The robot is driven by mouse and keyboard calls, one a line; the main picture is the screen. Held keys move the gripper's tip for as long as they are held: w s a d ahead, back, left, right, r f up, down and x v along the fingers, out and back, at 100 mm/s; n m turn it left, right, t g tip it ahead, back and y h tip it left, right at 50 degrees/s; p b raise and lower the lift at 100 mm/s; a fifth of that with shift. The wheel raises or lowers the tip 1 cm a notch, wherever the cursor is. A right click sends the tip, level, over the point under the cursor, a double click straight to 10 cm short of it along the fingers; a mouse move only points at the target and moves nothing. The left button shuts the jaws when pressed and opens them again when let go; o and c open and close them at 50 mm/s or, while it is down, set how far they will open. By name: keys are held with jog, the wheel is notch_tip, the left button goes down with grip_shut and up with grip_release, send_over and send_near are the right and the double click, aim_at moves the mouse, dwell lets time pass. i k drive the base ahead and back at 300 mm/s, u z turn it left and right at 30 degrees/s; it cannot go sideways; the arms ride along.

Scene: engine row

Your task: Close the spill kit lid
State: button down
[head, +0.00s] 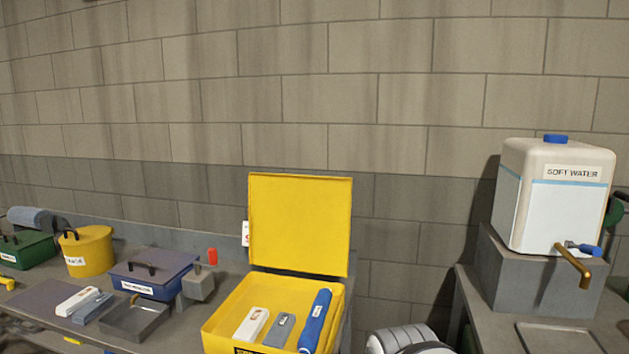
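The yellow spill kit box (217,327) stands at the right end of the left bench, cut off by the bottom edge of the head view. Its yellow lid (300,222) is open and stands upright at the back of the box. Inside lie a white item (251,324), a grey item (279,329) and a blue roll (316,318). The label on the box front is mostly cut off, so I cannot read it. A rounded white and grey part of my arm shows at the bottom, right of the box. My gripper is not in view.
Left of the box are a grey block (198,284), a blue lidded box (153,279), a metal tray (136,320), a yellow bucket (88,251) and a green box (27,251). A soft water tank (552,195) with a tap stands on the right bench. A gap separates the benches.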

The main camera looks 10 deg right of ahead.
aim_at(297, 222)
jog(key=u, duration=0.05)
jog(key=i, duration=1)
jog(key=z, duration=0.05)
